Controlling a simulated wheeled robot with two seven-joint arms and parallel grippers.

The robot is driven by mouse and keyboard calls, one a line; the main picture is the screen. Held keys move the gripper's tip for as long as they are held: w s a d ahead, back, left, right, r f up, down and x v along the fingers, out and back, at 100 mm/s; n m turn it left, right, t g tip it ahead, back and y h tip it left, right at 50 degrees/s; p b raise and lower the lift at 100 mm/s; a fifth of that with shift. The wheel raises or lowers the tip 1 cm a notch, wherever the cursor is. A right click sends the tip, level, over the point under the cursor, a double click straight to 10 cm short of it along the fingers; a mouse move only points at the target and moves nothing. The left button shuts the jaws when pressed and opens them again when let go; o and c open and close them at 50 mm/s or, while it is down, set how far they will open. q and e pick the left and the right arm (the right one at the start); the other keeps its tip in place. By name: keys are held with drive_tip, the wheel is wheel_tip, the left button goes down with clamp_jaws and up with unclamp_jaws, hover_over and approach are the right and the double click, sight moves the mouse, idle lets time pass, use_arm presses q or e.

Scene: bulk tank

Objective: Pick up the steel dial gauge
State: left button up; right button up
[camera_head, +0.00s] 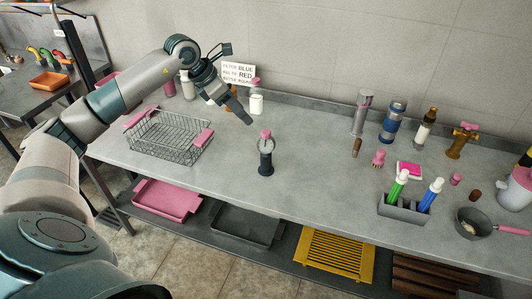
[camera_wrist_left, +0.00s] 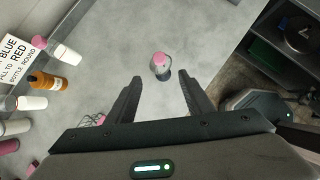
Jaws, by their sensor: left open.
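What looks like the steel dial gauge (camera_head: 266,145) stands upright near the middle of the grey worktop. It has a dark lower body, a clear or silvery round part and a pink top. The left wrist view shows it (camera_wrist_left: 161,68) from above, ahead of and between my spread fingers. My left gripper (camera_head: 245,117) is open and empty, above the worktop, behind and to the left of the gauge in the head view. Its two fingers also show in the left wrist view (camera_wrist_left: 160,77). My right gripper is not in view.
A wire basket (camera_head: 168,138) with pink handles stands left. A white cup (camera_head: 256,104), bottles and a sign (camera_head: 238,73) are at the back. A grey holder (camera_head: 402,208) with green and blue bottles and a saucepan (camera_head: 474,222) stand right. Worktop around the gauge is clear.

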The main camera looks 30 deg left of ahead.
use_arm(q)
drive_tip(key=p, duration=0.3)
approach(265, 132)
wheel_tip(265, 132, down, 3)
drive_tip(key=shift+w+d+f, duration=0.25)
drive_tip(key=shift+w+d, duration=0.05)
drive_tip(key=shift+w, duration=0.25)
drive_tip(key=shift+w+d+f+p, duration=0.5)
drive_tip(key=shift+w+p, duration=0.1)
drive_tip(key=shift+p, duration=0.25)
drive_tip(key=p+x, duration=0.1)
drive_tip(key=x, duration=0.2)
drive_tip(key=shift+r+p, duration=0.1)
drive_tip(key=shift+p, duration=0.2)
drive_tip(key=shift+w+f, duration=0.2)
drive_tip(key=shift+f, duration=0.15)
drive_tip(key=shift+c, duration=0.2)
clamp_jaws()
